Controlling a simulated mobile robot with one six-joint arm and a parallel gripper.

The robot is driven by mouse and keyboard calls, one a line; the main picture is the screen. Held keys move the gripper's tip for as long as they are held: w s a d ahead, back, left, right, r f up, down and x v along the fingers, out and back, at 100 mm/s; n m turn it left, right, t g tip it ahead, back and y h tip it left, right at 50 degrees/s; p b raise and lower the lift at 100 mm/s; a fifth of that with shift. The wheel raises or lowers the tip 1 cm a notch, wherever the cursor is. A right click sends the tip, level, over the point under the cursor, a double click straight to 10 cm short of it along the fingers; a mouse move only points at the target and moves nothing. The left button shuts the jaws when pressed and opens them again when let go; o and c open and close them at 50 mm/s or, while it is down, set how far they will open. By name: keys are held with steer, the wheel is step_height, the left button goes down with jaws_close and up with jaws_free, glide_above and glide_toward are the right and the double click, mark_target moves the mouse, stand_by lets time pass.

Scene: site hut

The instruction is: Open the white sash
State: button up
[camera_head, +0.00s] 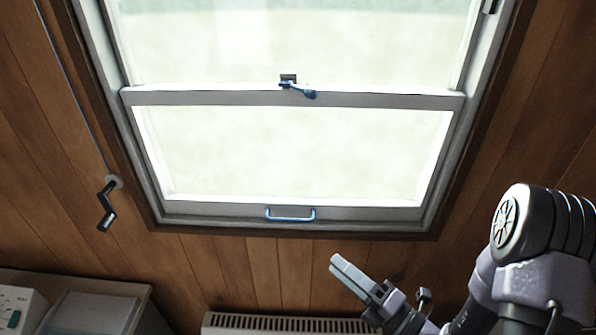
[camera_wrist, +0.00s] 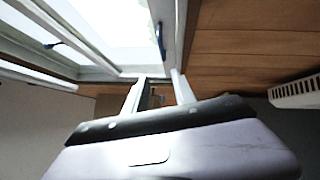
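The white sash (camera_head: 365,213) is the lower part of the window, and its bottom rail sits down at the sill. A blue pull handle (camera_head: 290,218) is on the bottom rail; it also shows in the wrist view (camera_wrist: 161,38). A latch with a blue lever (camera_head: 300,89) is on the meeting rail, its lever lying roughly along the rail. My gripper (camera_head: 342,267) is below and right of the handle, apart from it. In the wrist view its two fingers (camera_wrist: 160,80) stand apart with nothing held between them.
A crank (camera_head: 107,205) hangs on the plank wall left of the window. A slatted heater (camera_head: 285,323) is low under the window; it also shows at the right of the wrist view (camera_wrist: 298,92). A cabinet (camera_head: 120,290) with a white appliance (camera_head: 18,308) stands lower left.

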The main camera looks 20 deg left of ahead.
mark_target(290, 219)
steer(key=shift+m+t+h, duration=0.3)
steer(key=shift+m+t, duration=0.1)
steer(key=shift+m, duration=0.2)
steer(key=x, duration=1.6)
steer(key=shift+w+a+f, duration=0.25)
steer(key=shift+w, duration=0.25)
jaws_close()
